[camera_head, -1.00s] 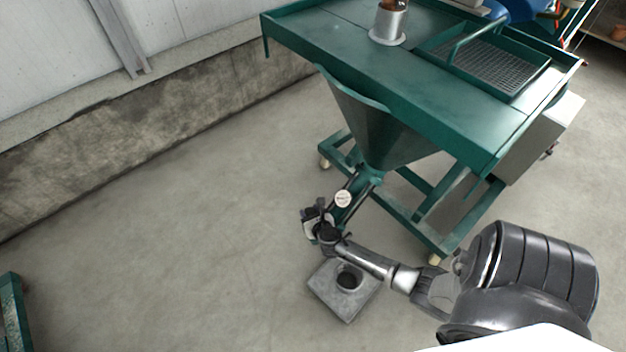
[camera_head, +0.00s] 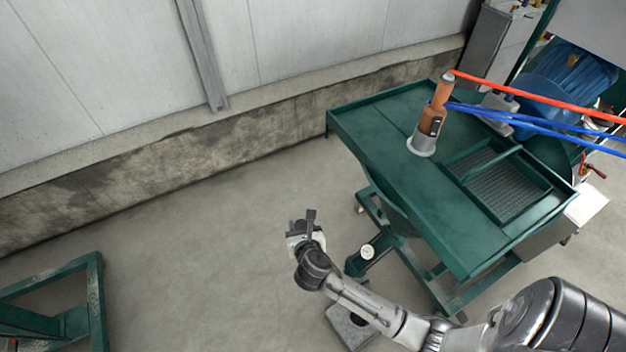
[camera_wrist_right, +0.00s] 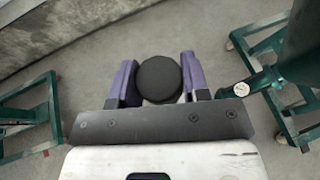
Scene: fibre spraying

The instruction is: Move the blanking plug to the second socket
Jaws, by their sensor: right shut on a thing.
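The blanking plug (camera_wrist_right: 159,78) shows in the right wrist view as a round black disc between the two purple fingers. My right gripper (camera_head: 309,225) is shut on it and holds it up in front of the green machine, above the floor. It also shows in the right wrist view (camera_wrist_right: 158,85). In the head view the plug is hard to make out against the gripper. A grey square block (camera_head: 345,324) lies on the floor, partly behind my right arm; its hole is hidden now. I cannot tell which part is the second socket. My left gripper is out of view.
The green machine table (camera_head: 390,135) stands right of centre, with an orange-handled tool (camera_head: 437,115) upright in a metal holder. Red and blue hoses (camera_head: 540,118) run right from it. A green frame (camera_head: 85,290) stands at the left. The floor between is clear.

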